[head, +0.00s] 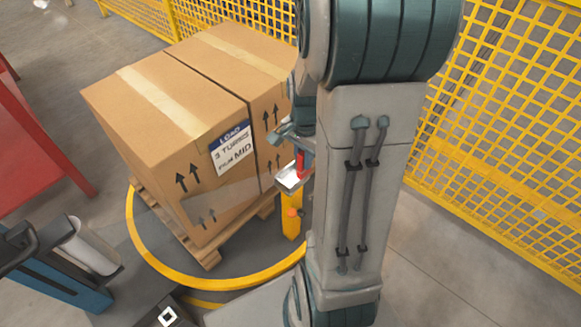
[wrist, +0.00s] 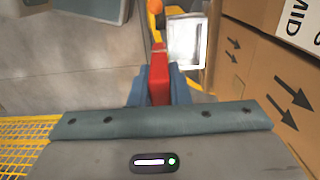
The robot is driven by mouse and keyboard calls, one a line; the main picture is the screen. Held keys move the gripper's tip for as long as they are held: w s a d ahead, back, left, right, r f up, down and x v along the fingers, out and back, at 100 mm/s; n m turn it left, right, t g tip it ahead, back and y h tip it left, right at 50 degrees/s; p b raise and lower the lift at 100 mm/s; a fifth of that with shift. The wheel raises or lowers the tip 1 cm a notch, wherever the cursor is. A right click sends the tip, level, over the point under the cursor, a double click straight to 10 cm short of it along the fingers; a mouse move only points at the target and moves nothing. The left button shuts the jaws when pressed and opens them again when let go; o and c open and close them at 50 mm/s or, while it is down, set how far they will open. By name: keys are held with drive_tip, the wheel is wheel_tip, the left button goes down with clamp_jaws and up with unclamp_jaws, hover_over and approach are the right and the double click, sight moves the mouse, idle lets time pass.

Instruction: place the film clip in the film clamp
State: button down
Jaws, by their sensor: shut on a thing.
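The film clip, a narrow red piece (wrist: 159,76), is between the two blue-grey fingers of my gripper (wrist: 160,88), which is shut on it. The red clip also shows in the head view (head: 302,162), beside my forearm and under my gripper (head: 297,142). A yellow post (head: 291,224) with an orange knob (head: 292,213) stands below it, likely the film clamp. In the wrist view the post's orange knob (wrist: 155,6) is just beyond the clip. A pale square plate (wrist: 187,42) lies right beside the clip; I cannot tell what it is fixed to.
A large strapped carton (head: 170,110) stands on a wooden pallet (head: 208,257) inside a yellow ring (head: 147,262), close to my gripper. Yellow mesh fencing (head: 490,130) runs behind and right. A blue machine with a white roll (head: 92,247) is at lower left.

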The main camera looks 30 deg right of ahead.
drive_tip(key=shift+w+a+f+b, duration=0.25)
drive_tip(key=shift+w+f, duration=0.45)
drive_tip(key=shift+f, duration=0.4)
drive_tip(key=shift+w+a+f+b, duration=0.1)
drive_tip(key=shift+w+f+b, duration=0.3)
drive_tip(key=shift+w+f, duration=0.55)
drive_tip(key=shift+w+a+f+b, duration=0.25)
drive_tip(key=shift+w+f, duration=0.25)
drive_tip(key=shift+f, duration=0.8)
drive_tip(key=shift+f, duration=0.25)
drive_tip(key=c, duration=1.4)
unclamp_jaws()
drive_tip(key=shift+o, duration=0.2)
drive_tip(key=shift+r, duration=0.1)
